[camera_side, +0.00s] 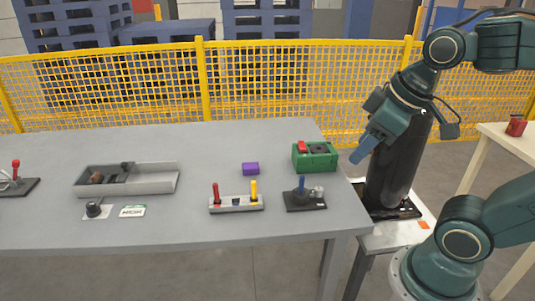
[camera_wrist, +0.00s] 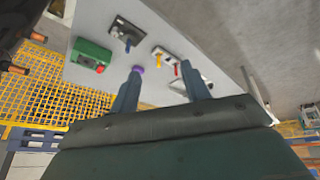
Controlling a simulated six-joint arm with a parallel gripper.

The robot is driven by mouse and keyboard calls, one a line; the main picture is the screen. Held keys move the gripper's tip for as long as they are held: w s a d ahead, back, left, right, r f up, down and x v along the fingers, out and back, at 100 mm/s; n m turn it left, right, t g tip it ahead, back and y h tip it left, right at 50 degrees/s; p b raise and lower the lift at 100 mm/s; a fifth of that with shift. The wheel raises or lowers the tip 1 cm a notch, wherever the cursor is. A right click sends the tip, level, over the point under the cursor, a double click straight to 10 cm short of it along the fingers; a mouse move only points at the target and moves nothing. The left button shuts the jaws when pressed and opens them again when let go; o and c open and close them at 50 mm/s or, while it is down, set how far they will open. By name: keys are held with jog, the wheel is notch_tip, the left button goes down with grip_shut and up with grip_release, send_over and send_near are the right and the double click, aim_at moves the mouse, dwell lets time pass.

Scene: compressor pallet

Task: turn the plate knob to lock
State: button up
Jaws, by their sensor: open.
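The plate knob (camera_side: 94,209), a black knob on a small pale plate, sits near the front left of the grey table in the side view. A white and green card (camera_side: 132,211) with dark lettering lies just right of it. I cannot make out the knob in the wrist view. My gripper (camera_side: 359,154) is in the air off the table's right edge, far right of the knob. Its two blue fingers are spread with nothing between them, and they also show in the wrist view (camera_wrist: 166,80).
A grey tray (camera_side: 158,182) lies behind the knob; a red-handled lever (camera_side: 15,170) is far left.

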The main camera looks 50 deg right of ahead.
jog(key=w+d+f+n+g, duration=0.1)
jog(key=w+d+n, duration=0.2)
jog(key=w+n, duration=0.15)
jog(key=n+g, duration=0.4)
jog(key=n, duration=0.8)
send_over(319, 188)
notch_tip(319, 188, down, 14)
jog(key=shift+r, duration=0.2)
jog(key=shift+f, duration=0.1)
jog(key=shift+f, duration=6.8)
jog(key=c, duration=1)
